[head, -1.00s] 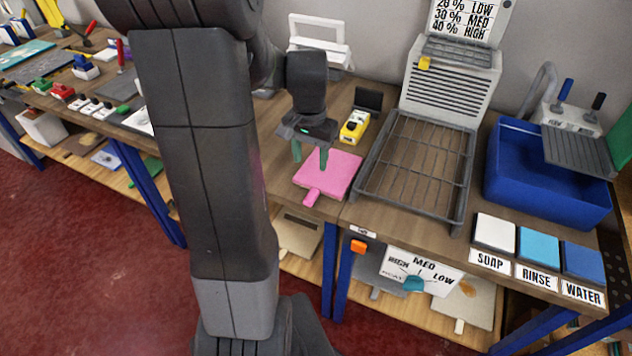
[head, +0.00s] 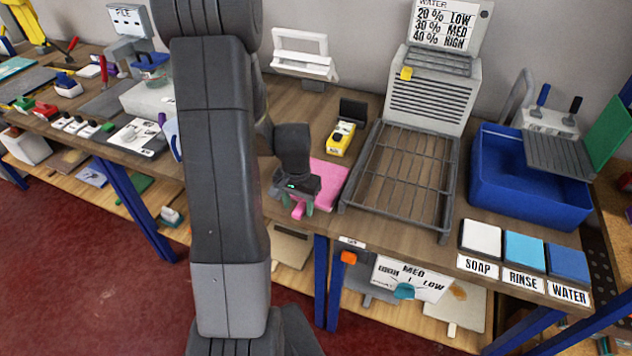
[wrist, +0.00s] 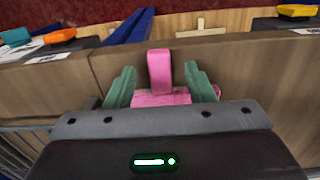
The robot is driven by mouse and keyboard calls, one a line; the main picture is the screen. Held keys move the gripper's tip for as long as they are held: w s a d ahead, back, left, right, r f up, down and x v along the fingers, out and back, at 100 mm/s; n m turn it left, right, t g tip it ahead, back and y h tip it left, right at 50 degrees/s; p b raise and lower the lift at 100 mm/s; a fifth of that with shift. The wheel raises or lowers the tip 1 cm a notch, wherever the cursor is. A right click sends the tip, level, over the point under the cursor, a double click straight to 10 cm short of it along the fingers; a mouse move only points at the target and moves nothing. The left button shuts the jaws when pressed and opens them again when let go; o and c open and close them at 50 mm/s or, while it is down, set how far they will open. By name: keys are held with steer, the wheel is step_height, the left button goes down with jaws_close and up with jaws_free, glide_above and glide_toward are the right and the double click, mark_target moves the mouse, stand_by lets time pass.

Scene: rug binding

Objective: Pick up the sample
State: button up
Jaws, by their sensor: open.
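The sample is a flat pink square with a pink tab. In the head view the pink sample (head: 330,176) lies on the wooden bench at its front edge, partly hidden by my gripper (head: 297,208). In the wrist view the pink tab (wrist: 159,70) stands between the two green fingers of my gripper (wrist: 160,85), with a gap on each side. My gripper is open and the fingers do not touch the tab. Part of the sample's square shows below the tab; the rest is hidden by the gripper body.
A wire rack (head: 400,180) stands right of the sample, with a yellow device (head: 341,139) behind. A blue basin (head: 525,185) and soap, rinse and water pads (head: 523,250) are farther right. The bench's front edge is close to my gripper.

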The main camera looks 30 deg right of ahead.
steer(key=shift+f, duration=0.7)
jaws_close()
